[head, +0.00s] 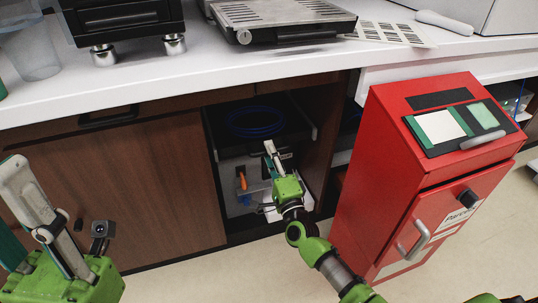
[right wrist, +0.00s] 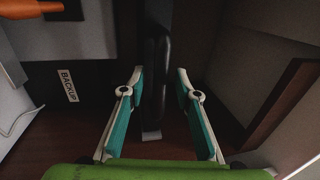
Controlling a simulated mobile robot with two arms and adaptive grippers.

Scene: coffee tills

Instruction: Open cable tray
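The cable tray (head: 215,112) is a dark pull-out in the upper part of the open cabinet bay, with coiled blue cable (head: 257,121) in it. My right gripper (head: 270,152) reaches into the bay at the tray's front, below the coil. In the right wrist view its two fingers (right wrist: 157,85) are open and apart, with a dark upright bar (right wrist: 155,75) between them or just beyond. That bar looks like a handle; I cannot tell whether it touches the fingers. My left gripper (head: 22,212) is at the lower left in the head view, fingers apart, away from the bay.
An orange-handled item (head: 242,180) is in the bay; a BACKUP label (right wrist: 68,86) shows in the wrist view. A brown cabinet door (head: 120,190) is left of the bay. A red cabinet (head: 400,180) stands close on the right. The white counter (head: 190,72) overhangs above.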

